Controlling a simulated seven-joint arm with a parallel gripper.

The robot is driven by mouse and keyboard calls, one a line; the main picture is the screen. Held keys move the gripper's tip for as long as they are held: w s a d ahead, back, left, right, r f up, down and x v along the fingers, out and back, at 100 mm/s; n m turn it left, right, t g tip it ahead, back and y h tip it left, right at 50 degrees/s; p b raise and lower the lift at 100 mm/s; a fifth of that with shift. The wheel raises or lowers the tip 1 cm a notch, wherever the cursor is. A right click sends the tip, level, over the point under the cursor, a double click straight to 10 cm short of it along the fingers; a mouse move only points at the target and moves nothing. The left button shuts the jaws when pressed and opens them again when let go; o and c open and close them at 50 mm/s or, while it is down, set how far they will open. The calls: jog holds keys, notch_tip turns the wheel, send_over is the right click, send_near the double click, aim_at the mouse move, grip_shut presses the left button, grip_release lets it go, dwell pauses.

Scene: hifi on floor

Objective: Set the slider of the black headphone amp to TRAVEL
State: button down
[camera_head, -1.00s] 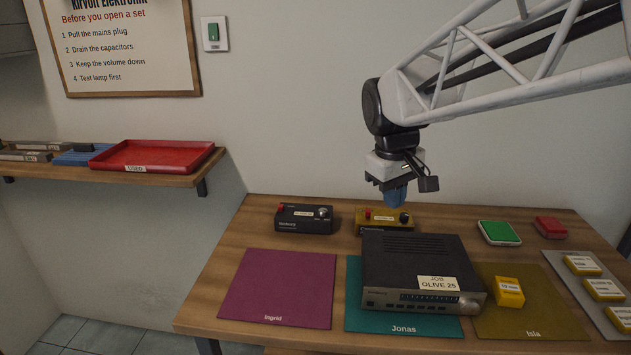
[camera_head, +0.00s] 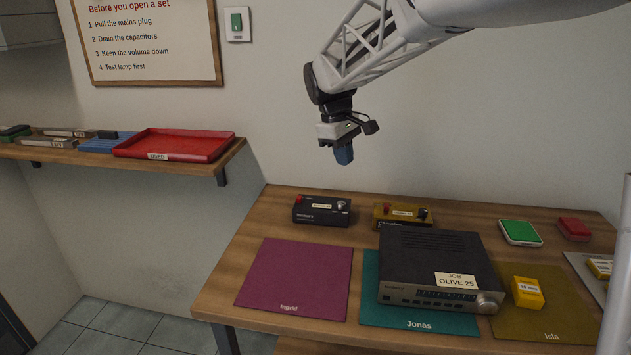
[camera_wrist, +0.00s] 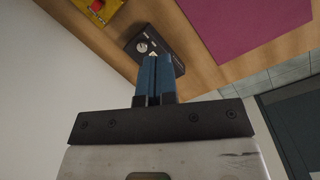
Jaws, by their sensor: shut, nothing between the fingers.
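The small black box (camera_head: 322,218), which I take to be the headphone amp, sits at the back of the table. It has a red knob on the left, a pale label and a silver knob on the right. Its slider and markings are too small to read. My gripper (camera_head: 344,155), with blue fingers, is shut and empty in the air above and a little right of it. In the wrist view the shut fingertips (camera_wrist: 155,62) cover part of the black box (camera_wrist: 147,34).
A similar yellow box (camera_head: 390,222) stands to the right. A large black amplifier (camera_head: 420,250) labelled OLIVE 25 sits on the teal mat (camera_head: 400,316). A purple mat (camera_head: 295,279) lies bare in front.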

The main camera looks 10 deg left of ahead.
jog(key=w+a+f+n, duration=0.35)
jog(key=w+a, duration=0.35)
jog(key=a, duration=0.4)
jog(key=n+h, duration=0.2)
jog(key=n, duration=0.1)
send_near(299, 199)
jog(key=w+a+r, duration=0.1)
jog(key=a+r, duration=0.1)
jog(key=a, duration=0.5)
jog(key=shift+a+f, duration=0.1)
jog(key=shift+f, duration=0.1)
jog(key=x, duration=0.9)
jog(key=d, duration=0.3)
jog(key=shift+f, duration=0.3)
jog(key=shift+d, duration=0.75)
